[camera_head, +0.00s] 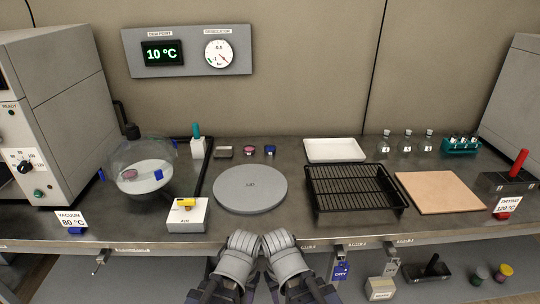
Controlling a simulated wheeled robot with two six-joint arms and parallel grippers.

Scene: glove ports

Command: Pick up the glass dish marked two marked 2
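No readable "2" shows on any dish, so I cannot tell which one is the dish marked two. A round clear glass vessel (140,160) at the left holds a white plate with a small red-topped item (129,175) and a small blue item (158,175) on it. A small pink-red round piece (249,150) and a small blue round piece (270,150) lie on the bench behind the grey disc. My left gripper (241,243) and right gripper (279,242) are side by side at the front edge, away from these items. Their finger opening cannot be made out.
A grey disc (250,190), black wire rack (357,187), white tray (334,150) and tan board (440,192) occupy the bench. A white block with a yellow handle (187,214) stands front left. Small bottles (407,142) and a teal rack (461,144) are at the back right.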

